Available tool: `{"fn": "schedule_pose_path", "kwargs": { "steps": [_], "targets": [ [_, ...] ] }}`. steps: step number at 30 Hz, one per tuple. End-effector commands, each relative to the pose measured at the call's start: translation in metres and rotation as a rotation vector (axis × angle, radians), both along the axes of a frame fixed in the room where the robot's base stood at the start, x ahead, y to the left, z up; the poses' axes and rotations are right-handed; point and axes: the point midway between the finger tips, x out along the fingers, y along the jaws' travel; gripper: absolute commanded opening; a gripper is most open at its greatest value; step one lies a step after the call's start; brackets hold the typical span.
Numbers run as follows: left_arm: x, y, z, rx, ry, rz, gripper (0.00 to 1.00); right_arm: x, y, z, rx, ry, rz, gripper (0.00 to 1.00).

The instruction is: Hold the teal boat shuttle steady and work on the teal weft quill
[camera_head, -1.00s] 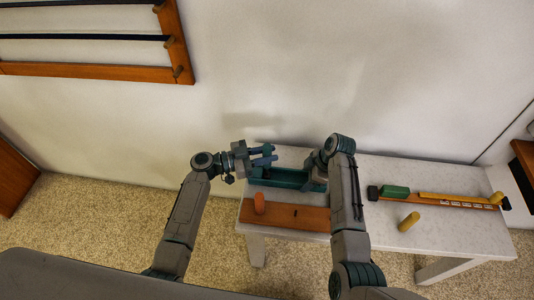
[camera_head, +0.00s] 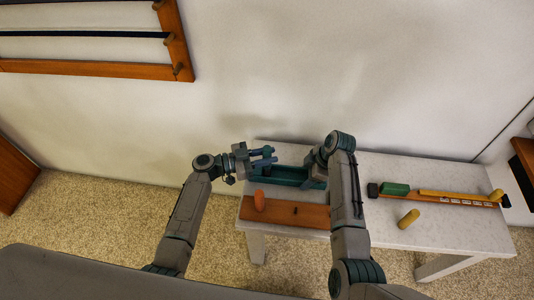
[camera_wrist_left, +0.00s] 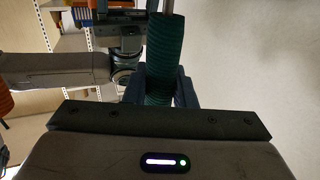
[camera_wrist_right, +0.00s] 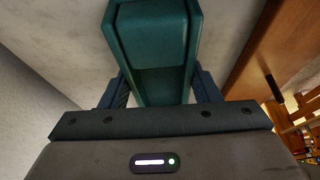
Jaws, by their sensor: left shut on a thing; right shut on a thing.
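The teal boat shuttle (camera_head: 290,176) lies along the back left of the white table, with an open hollow in its top. My right gripper (camera_head: 317,178) is shut on its right end. In the right wrist view the shuttle (camera_wrist_right: 155,45) runs away from between the fingers. My left gripper (camera_head: 265,156) is above the shuttle's left end. In the left wrist view it is shut on the ribbed teal weft quill (camera_wrist_left: 165,50), with a metal shaft at its far end. The quill is too small to make out in the head view, and I cannot tell whether it touches the shuttle.
To the right are a green block (camera_head: 395,189), a long yellow-and-brown strip (camera_head: 455,197) and a yellow cylinder (camera_head: 408,219). A wall stands close behind.

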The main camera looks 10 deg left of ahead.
Motion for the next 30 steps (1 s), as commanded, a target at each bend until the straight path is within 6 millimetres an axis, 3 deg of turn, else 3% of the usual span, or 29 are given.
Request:
{"fn": "schedule_pose_path", "kwargs": {
  "steps": [30],
  "targets": [
    [0.000, 0.000, -0.030, -0.001, 0.000, 0.000, 0.00, 0.000, 0.000, 0.000, 0.000, 0.000, 0.000, 0.22]
  ]
}}
